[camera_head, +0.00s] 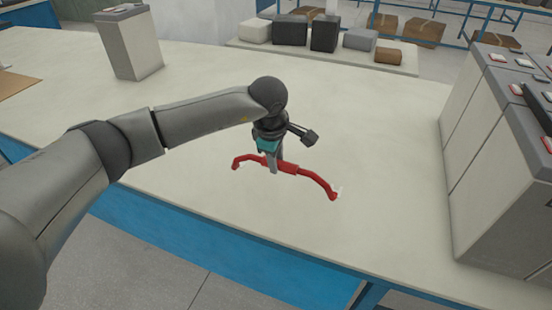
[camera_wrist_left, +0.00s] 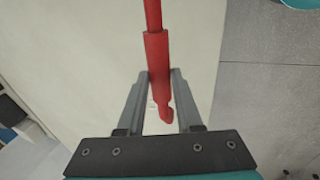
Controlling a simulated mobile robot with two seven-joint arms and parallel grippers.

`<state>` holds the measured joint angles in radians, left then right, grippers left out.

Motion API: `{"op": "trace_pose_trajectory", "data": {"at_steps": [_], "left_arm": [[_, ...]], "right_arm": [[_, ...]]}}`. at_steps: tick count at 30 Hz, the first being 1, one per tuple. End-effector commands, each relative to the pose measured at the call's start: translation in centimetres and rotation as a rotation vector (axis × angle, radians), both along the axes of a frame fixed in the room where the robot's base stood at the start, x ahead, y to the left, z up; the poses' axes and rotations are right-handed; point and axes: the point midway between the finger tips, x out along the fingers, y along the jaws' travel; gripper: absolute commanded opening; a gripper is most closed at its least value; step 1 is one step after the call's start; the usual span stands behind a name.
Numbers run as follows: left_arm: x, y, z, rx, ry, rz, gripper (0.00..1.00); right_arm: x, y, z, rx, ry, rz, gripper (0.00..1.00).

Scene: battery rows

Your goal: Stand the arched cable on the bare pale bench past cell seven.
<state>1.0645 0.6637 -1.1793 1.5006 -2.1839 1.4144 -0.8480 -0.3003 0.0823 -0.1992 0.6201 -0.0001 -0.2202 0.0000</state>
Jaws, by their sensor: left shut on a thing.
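The arched cable (camera_head: 315,178) is red, with a thicker sleeve at its middle and pale tips at its ends. My left gripper (camera_head: 274,168) is shut on that middle sleeve, pointing down from above. The cable's two ends hang lower than the middle, over the pale bench (camera_head: 195,160); I cannot tell whether they touch it. In the left wrist view the cable (camera_wrist_left: 156,70) runs between the two fingers of my left gripper (camera_wrist_left: 160,88). A grey cell (camera_head: 131,45) stands alone at the back left. My right gripper is not in view.
A row of tall grey cells (camera_head: 490,165) with dark tops and red and white terminals stands at the right. The bench's blue front edge (camera_head: 240,255) runs below the cable. Bare bench surrounds the cable. Boxes (camera_head: 290,30) sit on a shelf behind.

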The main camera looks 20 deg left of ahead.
Motion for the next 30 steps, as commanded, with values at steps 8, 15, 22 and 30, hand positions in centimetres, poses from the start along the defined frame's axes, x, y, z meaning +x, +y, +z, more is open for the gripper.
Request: {"op": "trace_pose_trajectory", "data": {"at_steps": [8, 15, 22, 30], "left_arm": [[0.0, 0.0, -0.4, -0.007, -0.019, 0.013, 0.0], [0.0, 0.0, -2.1, -0.006, -0.018, 0.013, 0.0], [0.0, 0.0, -4.0, -0.007, -0.018, 0.013, 0.0], [0.0, 0.0, -6.1, -0.007, -0.019, 0.013, 0.0]], "right_arm": [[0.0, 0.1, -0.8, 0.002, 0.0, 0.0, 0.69], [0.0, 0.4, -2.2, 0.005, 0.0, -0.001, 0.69], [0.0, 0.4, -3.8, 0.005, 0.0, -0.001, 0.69], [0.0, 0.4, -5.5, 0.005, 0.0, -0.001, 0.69]]}}
